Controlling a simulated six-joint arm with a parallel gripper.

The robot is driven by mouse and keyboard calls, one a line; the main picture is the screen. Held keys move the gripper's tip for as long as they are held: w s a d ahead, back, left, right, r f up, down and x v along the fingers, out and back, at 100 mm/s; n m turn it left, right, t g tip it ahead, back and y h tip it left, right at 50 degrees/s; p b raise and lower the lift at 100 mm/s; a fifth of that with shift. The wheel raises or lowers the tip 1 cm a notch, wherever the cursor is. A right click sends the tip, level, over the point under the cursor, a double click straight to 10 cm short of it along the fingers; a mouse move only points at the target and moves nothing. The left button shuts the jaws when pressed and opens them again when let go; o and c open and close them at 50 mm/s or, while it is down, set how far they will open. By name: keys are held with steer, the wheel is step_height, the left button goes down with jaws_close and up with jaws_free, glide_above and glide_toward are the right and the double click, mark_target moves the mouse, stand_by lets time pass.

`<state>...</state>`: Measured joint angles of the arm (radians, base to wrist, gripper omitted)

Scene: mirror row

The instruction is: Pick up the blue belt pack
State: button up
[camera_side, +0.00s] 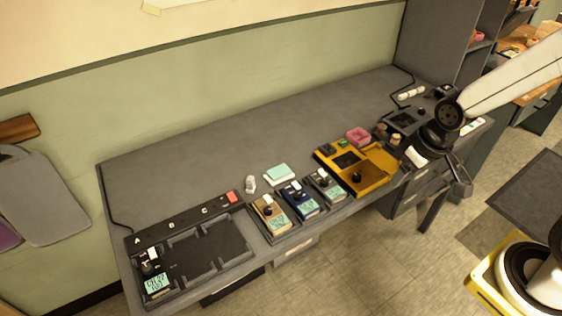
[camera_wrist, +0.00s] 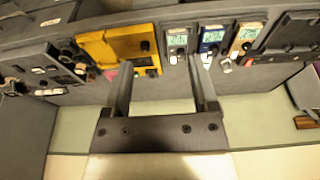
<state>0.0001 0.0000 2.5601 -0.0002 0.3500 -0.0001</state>
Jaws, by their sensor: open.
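The blue belt pack (camera_side: 302,202) has a small screen and a knob. It sits in the middle of a row near the bench's front edge, between a tan pack (camera_side: 269,216) and a grey pack (camera_side: 326,185). In the wrist view the blue pack (camera_wrist: 212,39) also shows between the tan pack (camera_wrist: 246,38) and the grey pack (camera_wrist: 177,41). My gripper (camera_wrist: 160,64) is open and empty, its fingers pointing toward the row. In the side view my arm is at the bench's right end, well right of the blue pack.
A yellow device (camera_side: 358,168) stands right of the row. A pale green block (camera_side: 279,174) and a small white piece (camera_side: 250,184) lie behind the row. The bench's back is clear.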

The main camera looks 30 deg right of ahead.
stand_by(0.4)
steer(key=o, duration=0.3)
steer(key=shift+o, duration=0.2)
steer(key=w+a+f+m, duration=0.4)
steer(key=w+m, duration=0.1)
steer(key=m, duration=0.7)
steer(key=w+a+f+m+t, duration=0.1)
steer(key=w+a+f+m, duration=0.2)
steer(key=m, duration=0.9)
steer(key=w+a+f+m+t, duration=0.1)
steer(key=w+a+f+m, duration=0.3)
steer(key=w+m, duration=0.4)
steer(key=shift+a+f+m, duration=0.15)
steer(key=shift+a+m, duration=0.15)
steer(key=shift+m, duration=0.7)
steer(key=shift+a+f+m, duration=0.15)
steer(key=shift+a+m, duration=0.1)
steer(key=shift+m, duration=0.75)
